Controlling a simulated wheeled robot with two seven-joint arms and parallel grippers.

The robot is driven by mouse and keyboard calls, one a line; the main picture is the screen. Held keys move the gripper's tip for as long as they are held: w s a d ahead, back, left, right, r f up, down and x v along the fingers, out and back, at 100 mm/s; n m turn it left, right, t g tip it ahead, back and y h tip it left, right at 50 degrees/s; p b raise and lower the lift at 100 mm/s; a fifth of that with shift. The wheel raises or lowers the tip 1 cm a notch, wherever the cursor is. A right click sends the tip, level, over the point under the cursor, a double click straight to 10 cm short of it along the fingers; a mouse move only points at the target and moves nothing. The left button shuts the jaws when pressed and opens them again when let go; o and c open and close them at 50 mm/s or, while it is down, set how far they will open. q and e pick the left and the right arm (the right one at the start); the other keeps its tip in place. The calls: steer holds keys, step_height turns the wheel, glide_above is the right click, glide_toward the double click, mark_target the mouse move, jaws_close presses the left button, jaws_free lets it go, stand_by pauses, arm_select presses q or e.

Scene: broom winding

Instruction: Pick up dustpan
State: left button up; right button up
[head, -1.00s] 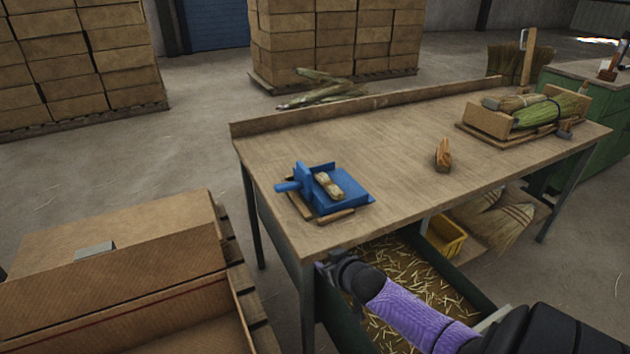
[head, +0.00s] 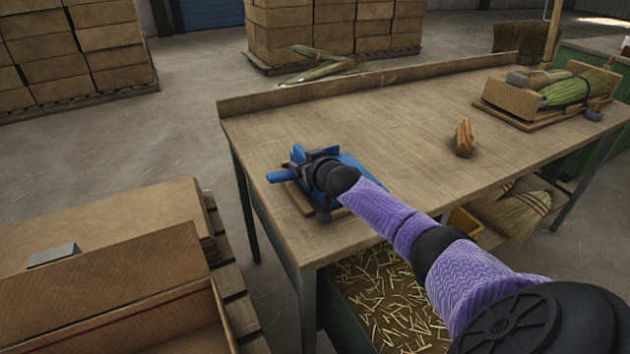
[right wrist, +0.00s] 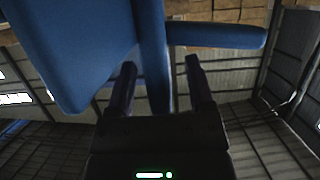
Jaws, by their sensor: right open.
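The blue dustpan (head: 352,162) lies on the near left part of the workbench (head: 330,120), with its blue handle (head: 281,176) pointing left. My right gripper (head: 305,164) is at the dustpan's handle end, and my arm hides much of the pan. In the right wrist view the dustpan (right wrist: 75,45) fills the upper left and its handle (right wrist: 215,37) runs to the right. A blue upright part of it reaches down between the open fingers of my right gripper (right wrist: 160,85). Contact with the fingers is not clear. My left gripper is not in view.
A brown wooden block (head: 464,138) stands mid-bench. A tray holding bound straw (head: 567,90) is at the far right. A raised board (head: 370,83) edges the bench's back. An open bin of straw scraps (head: 385,300) is below, and cardboard boxes (head: 110,245) stand at left.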

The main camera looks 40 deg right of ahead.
steer(key=shift+r, duration=0.1)
steer(key=shift+c, duration=0.3)
jaws_close()
stand_by(1.1)
